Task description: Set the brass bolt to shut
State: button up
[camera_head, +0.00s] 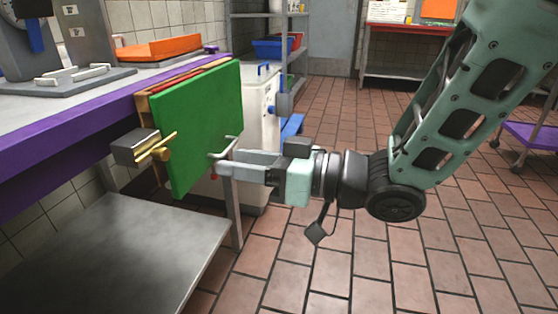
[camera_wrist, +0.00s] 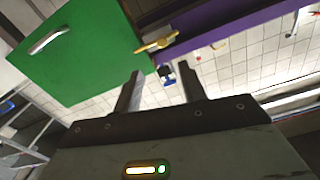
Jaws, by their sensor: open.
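The brass bolt (camera_head: 157,148) sits on a grey metal block (camera_head: 135,147) beside the left edge of a green door (camera_head: 208,115). The bolt also shows in the wrist view (camera_wrist: 157,43), at the door's edge. I cannot tell whether its end overlaps the door. The door has a silver handle (camera_head: 222,148), seen in the wrist view (camera_wrist: 48,39) too. My gripper (camera_head: 220,165) is open and empty, its fingers pointing left near the handle in the head view. In the wrist view its fingertips (camera_wrist: 160,73) are apart, below the bolt, not touching it.
A purple-edged counter (camera_head: 75,140) runs along the left, with an orange tray (camera_head: 160,48) on it. A low metal shelf (camera_head: 115,255) lies beneath the bolt. A white bin (camera_head: 258,125) and a rack (camera_head: 290,70) stand behind.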

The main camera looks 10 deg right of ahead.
jog(key=shift+b+v, duration=2.65)
jog(key=shift+b, duration=1.45)
